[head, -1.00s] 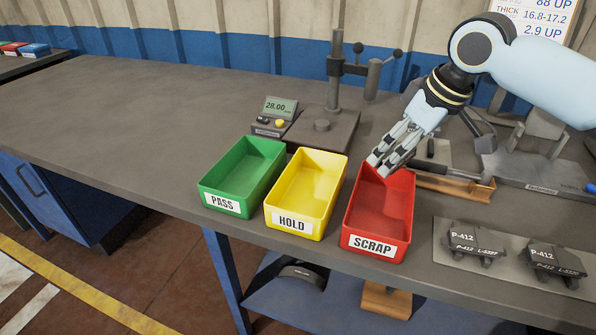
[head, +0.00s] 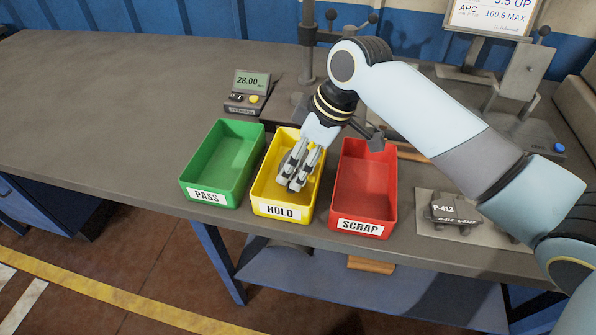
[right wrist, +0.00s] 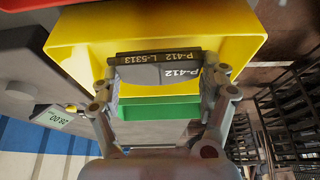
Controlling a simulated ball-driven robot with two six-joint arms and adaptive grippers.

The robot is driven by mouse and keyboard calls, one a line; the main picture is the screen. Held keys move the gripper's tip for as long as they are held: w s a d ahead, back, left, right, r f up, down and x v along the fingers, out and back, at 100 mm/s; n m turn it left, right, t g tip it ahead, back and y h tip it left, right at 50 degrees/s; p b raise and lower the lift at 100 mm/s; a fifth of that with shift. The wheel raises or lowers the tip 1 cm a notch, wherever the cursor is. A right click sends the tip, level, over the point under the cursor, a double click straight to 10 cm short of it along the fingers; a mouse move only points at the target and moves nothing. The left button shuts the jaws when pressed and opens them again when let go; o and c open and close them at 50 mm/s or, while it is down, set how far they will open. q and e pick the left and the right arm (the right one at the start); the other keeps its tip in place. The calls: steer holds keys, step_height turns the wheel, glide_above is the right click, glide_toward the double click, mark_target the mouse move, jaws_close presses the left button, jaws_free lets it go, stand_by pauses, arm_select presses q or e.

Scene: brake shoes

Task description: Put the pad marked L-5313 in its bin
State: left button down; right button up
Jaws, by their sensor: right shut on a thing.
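My right gripper (head: 293,182) is shut on the pad marked L-5313 (right wrist: 152,60), over the yellow HOLD bin (head: 279,211). In the right wrist view the pad's dark edge reads P-412 L-5313 and its grey face reads P-412. It sits between the fingers in front of the yellow bin's wall (right wrist: 80,38). In the head view the fingers hide the pad, so I cannot tell how far above the bin floor it is. The green PASS bin (head: 190,187) stands to the left and the red SCRAP bin (head: 389,205) to the right. My left gripper is not in view.
Another P-412 pad (head: 455,207) lies on a grey plate (head: 487,234) at the right. A gauge reading 28.00 (head: 249,90) and a measuring stand (head: 308,55) are behind the bins. The table's left side is clear.

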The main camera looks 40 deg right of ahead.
step_height(320, 180, down, 4)
steer(key=shift+r, duration=0.25)
steer(key=shift+f, duration=0.25)
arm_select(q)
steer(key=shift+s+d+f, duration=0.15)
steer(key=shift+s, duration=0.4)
arm_select(e)
steer(key=o, duration=1.6)
steer(key=shift+f, duration=0.1)
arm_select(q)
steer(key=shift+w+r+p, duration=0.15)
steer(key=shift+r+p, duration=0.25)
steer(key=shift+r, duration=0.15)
arm_select(e)
steer(key=v, duration=1.2)
